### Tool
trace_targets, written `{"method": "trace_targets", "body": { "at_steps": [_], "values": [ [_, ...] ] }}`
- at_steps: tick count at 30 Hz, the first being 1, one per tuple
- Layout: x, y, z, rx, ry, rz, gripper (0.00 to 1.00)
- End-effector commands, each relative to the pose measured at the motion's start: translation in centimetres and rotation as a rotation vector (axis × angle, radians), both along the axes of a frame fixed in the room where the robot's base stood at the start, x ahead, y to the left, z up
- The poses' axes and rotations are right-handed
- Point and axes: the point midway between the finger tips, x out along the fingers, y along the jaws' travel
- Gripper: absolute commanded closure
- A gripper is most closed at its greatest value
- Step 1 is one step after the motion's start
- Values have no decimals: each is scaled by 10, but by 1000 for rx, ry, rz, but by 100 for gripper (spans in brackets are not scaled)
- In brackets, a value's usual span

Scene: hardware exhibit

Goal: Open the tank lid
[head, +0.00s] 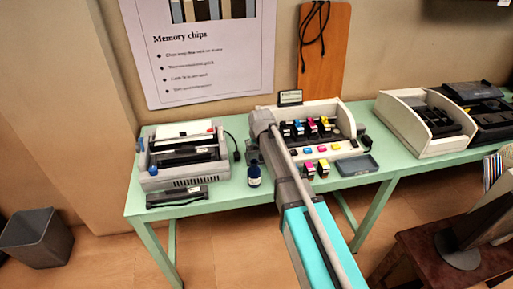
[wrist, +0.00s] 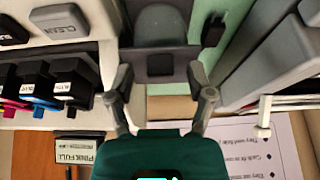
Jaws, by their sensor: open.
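A cream ink-cartridge machine (head: 350,117) stands on the green table in the head view. My arm crosses in front of its left side and hides that part. My gripper (wrist: 160,72) is open in the wrist view, with its two fingers spread apart. A dark grey box-like part (wrist: 160,62) with a lighter rounded panel (wrist: 163,24) lies between and beyond the fingers, at the machine's side. It may be the tank and its lid; I cannot tell whether the fingers touch it. In the head view my gripper (head: 262,122) is mostly hidden behind my own wrist.
Several cartridges (wrist: 72,82) and a CLEAN button (wrist: 60,20) are left of the fingers in the wrist view. A small sign (wrist: 77,151) stands nearby. A blue bottle (head: 254,176), a grey printer (head: 180,178) and a shallow tray (head: 358,166) are on the table.

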Motion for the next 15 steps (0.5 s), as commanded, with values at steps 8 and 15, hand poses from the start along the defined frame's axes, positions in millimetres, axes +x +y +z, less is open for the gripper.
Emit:
{"method": "trace_targets", "body": {
  "at_steps": [8,15],
  "values": [
    [0,0,0,0,0,0,31],
    [0,1,0,0,0,1,76]
  ]
}}
